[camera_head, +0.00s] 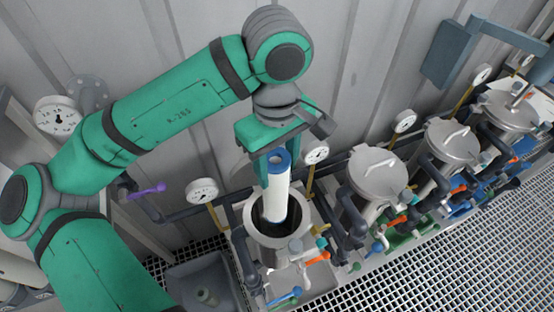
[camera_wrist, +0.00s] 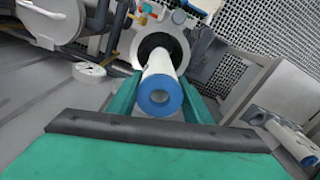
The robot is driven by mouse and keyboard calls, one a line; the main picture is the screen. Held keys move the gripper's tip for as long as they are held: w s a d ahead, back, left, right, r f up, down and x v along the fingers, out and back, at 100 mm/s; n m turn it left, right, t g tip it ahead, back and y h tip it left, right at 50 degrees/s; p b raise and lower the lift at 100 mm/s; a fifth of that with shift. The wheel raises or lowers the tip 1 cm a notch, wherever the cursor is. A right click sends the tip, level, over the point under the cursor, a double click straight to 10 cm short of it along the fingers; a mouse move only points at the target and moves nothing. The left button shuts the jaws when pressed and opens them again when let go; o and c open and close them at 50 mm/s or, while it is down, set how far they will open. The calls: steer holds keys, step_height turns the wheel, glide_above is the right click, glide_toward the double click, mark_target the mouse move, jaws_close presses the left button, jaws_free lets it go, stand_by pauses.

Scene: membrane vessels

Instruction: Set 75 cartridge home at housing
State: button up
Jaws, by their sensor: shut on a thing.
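My gripper (camera_head: 277,172) is shut on a white cartridge (camera_head: 275,200) with a blue end cap. The cartridge hangs close to upright, with its lower end at the mouth of an open metal housing (camera_head: 281,246). In the wrist view the cartridge (camera_wrist: 161,66) sits between the green fingers of my gripper (camera_wrist: 157,95), blue cap towards the camera. Its far end overlaps the dark opening of the housing (camera_wrist: 186,48). I cannot tell how far, if at all, the lower end is inside. The number 75 is not readable.
Lidded metal vessels (camera_head: 378,176) stand in a row to the right, with gauges and coloured valves around them. A gauge (camera_head: 202,191) is left of the open housing. A grey bin (camera_head: 207,278) is at its lower left. Another blue-capped cartridge (camera_wrist: 289,139) lies at right in the wrist view.

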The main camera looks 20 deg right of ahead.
mark_target(277, 201)
steer(key=shift+f, duration=1.75)
steer(key=shift+s+f, duration=0.1)
steer(key=shift+f, duration=10.75)
steer(key=o, duration=1.6)
steer(key=shift+r, duration=0.15)
step_height(277, 201, up, 11)
steer(key=shift+f, duration=0.2)
